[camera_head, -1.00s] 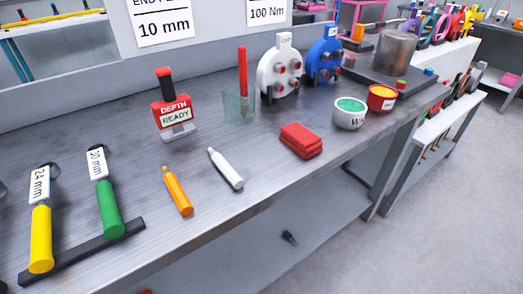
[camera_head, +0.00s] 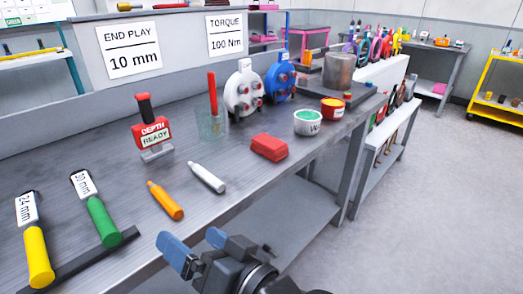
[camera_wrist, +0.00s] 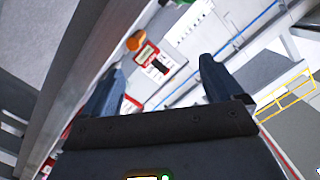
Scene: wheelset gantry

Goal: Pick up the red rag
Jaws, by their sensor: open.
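The red rag (camera_head: 269,147) is a small folded block lying flat on the grey workbench (camera_head: 240,190), near its front edge. My gripper (camera_head: 196,243) shows at the bottom of the head view, in front of the bench edge and below and left of the rag. Its two blue fingers are apart with nothing between them. In the wrist view my gripper (camera_wrist: 160,88) is also open and empty. That view is strongly tilted, and I cannot make out the rag in it.
Left of the rag lie a white marker (camera_head: 208,177) and an orange tool (camera_head: 165,201). Right of it stand a white tub with green top (camera_head: 308,122) and a red tub (camera_head: 333,108). A clear holder (camera_head: 211,125) and a white disc (camera_head: 243,92) stand behind.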

